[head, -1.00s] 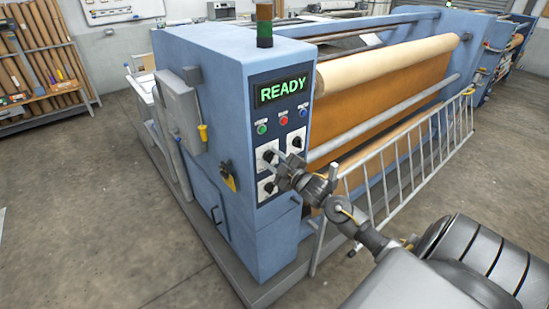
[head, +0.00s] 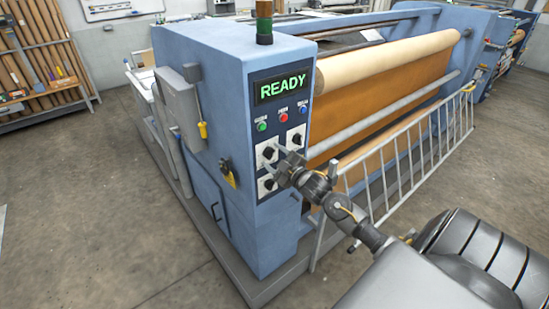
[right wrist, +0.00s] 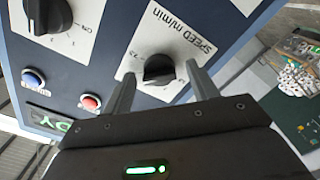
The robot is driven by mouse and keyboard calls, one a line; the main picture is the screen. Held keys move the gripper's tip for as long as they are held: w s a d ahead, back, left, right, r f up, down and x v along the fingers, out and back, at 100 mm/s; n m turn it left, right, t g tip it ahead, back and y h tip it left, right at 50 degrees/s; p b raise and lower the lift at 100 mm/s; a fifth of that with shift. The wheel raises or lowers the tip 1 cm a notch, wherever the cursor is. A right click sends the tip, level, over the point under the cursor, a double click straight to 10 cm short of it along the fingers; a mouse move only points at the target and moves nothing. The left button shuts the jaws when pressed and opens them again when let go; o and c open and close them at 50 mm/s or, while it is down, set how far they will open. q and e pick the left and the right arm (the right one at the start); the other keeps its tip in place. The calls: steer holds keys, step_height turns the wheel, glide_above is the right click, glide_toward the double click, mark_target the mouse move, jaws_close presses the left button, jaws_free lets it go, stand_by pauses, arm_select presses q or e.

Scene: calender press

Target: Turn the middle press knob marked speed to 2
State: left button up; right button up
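The speed knob (right wrist: 158,70) is a black knob on a white plate lettered "SPEED m/min" in the right wrist view. In the head view it is the upper-left black knob (head: 268,153) on the control panel. My right gripper (right wrist: 160,77) is open. Its two fingers appear on either side of the knob, with a gap to each; whether they reach past its face is unclear. In the head view the right gripper (head: 279,163) is close in front of the panel. The scale numbers and the pointer setting are too small to read surely. My left gripper is not in view.
Another knob (right wrist: 50,15) is on the same panel row, and a third knob (head: 267,184) is lower. The green READY display (head: 283,87) and green, red and blue buttons are above. A grey rail (head: 410,160) runs along the press. Floor at left is clear.

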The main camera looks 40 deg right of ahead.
steer(key=shift+s+f+b, duration=0.1)
steer(key=shift+s+b, duration=0.2)
steer(key=shift+s, duration=0.2)
steer(key=s+b, duration=0.3)
steer(key=s, duration=0.6)
steer(key=shift+s+a, duration=0.15)
steer(key=shift+s, duration=0.25)
